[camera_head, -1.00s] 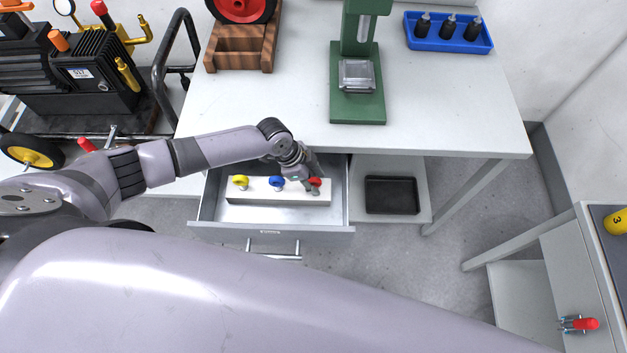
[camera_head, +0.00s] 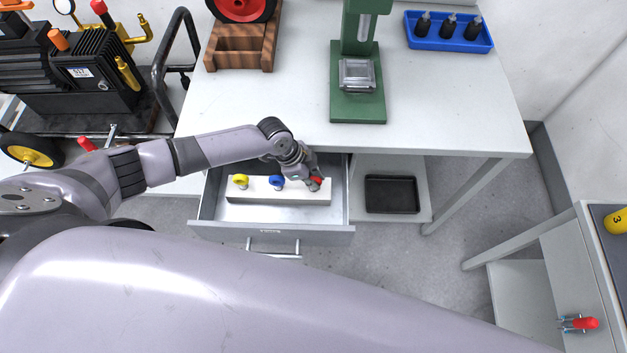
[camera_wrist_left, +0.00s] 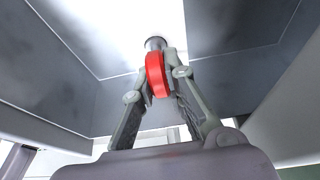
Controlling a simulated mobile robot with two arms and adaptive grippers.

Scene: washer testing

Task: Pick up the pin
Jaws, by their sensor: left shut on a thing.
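The red-topped pin (camera_head: 317,180) stands at the right end of a white block (camera_head: 262,197) in the open drawer (camera_head: 212,206). My left gripper (camera_head: 314,184) is at this pin. In the left wrist view, its fingers (camera_wrist_left: 162,80) are closed on either side of the red ring-like head (camera_wrist_left: 155,75), and the pin's grey shank goes up to the white surface. A yellow-topped pin (camera_head: 241,181) and a blue-topped pin (camera_head: 277,182) stand to the left in the same block. My right gripper is not in view.
The drawer walls surround the block, and the worktable (camera_head: 440,110) overhangs just behind my gripper. A green press (camera_head: 357,105) stands on the table. A black tray (camera_head: 391,195) lies on a shelf right of the drawer. A red-handled tool (camera_head: 584,323) lies at the lower right.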

